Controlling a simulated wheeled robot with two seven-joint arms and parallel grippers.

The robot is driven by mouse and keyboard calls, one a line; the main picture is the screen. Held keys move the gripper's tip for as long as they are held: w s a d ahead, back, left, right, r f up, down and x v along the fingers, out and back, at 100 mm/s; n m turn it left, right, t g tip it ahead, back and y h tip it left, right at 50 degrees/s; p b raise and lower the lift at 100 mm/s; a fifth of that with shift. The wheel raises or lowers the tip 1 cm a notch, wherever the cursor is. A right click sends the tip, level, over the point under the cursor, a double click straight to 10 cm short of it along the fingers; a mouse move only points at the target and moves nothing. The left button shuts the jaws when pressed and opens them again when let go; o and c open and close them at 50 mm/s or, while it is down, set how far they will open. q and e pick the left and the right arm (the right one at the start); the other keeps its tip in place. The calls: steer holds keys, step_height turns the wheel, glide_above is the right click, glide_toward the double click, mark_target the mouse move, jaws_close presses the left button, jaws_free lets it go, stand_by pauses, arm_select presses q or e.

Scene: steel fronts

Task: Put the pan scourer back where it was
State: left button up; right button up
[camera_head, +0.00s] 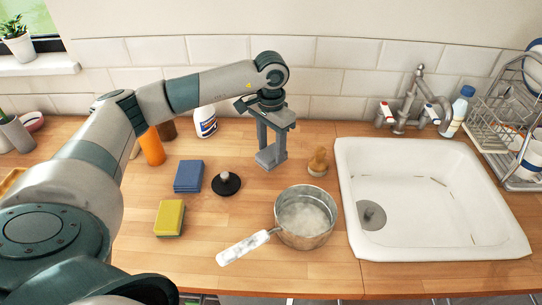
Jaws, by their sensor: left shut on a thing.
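My left gripper (271,158) points down over the worktop behind the saucepan and left of a brown wooden-knobbed brush (318,162). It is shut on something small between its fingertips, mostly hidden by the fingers. I cannot tell for sure whether that is the pan scourer. The fingertips are close to the wood; whether they touch it is unclear. A yellow sponge with a green underside (170,218) lies at the front left, apart from the gripper. My right gripper is not in view.
A saucepan (304,241) with its handle toward the front left stands left of the white sink (440,250). A black plug (226,183) and blue cloths (188,177) lie left of the gripper. Bottles stand by the wall. A dish rack (493,117) is at right.

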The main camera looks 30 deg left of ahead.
mark_target(271, 153)
arm_select(q)
step_height(271, 153, down, 3)
steer(key=shift+r+p, duration=0.1)
steer(key=shift+p, duration=0.7)
steer(key=shift+f, duration=0.4)
steer(key=shift+f, duration=0.15)
steer(key=o, duration=1.3)
steer(key=shift+c, duration=0.2)
